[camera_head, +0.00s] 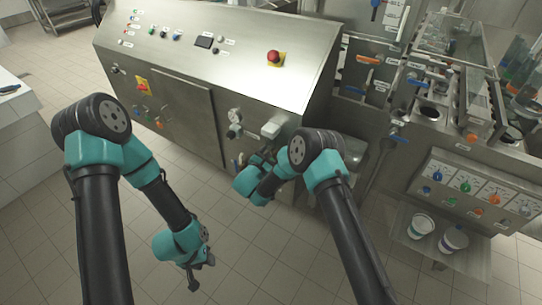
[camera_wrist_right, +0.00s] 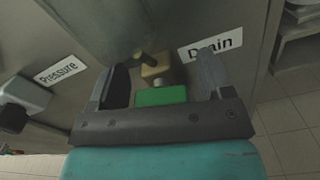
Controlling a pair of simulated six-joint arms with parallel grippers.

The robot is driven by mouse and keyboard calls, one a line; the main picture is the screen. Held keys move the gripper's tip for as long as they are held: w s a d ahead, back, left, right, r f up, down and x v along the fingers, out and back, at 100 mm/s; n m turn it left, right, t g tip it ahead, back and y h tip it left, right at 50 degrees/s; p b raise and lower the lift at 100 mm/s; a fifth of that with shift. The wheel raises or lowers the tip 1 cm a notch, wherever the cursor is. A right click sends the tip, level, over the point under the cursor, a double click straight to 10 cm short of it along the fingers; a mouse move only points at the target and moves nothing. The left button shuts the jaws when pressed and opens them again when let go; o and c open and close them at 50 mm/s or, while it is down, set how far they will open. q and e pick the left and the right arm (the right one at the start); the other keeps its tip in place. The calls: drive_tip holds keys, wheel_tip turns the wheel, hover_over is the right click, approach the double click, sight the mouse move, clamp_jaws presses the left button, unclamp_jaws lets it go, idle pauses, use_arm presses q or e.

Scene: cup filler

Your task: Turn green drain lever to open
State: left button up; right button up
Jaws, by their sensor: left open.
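The green drain lever (camera_wrist_right: 162,96) shows in the right wrist view, below a brass valve fitting (camera_wrist_right: 156,67) and beside the "Drain" label (camera_wrist_right: 210,44). My right gripper (camera_wrist_right: 162,82) has its two fingers apart, one on each side of the green lever, with small gaps visible. In the head view my right gripper (camera_head: 262,160) is at the front of the steel machine, and I cannot make out the lever there. My left gripper (camera_head: 201,277) is open and empty, hanging low above the tiled floor.
The "Pressure" label (camera_wrist_right: 58,69) and a grey block (camera_wrist_right: 25,94) are left of the lever in the wrist view. The steel machine (camera_head: 185,92) stands ahead, with a gauge (camera_head: 235,115) near my right gripper. White cups (camera_head: 421,225) stand on a shelf at right.

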drive_tip(key=v, duration=1.7)
drive_tip(key=shift+s, duration=0.25)
use_arm(q)
drive_tip(key=shift+c, duration=0.3)
use_arm(e)
drive_tip(key=shift+f, duration=0.1)
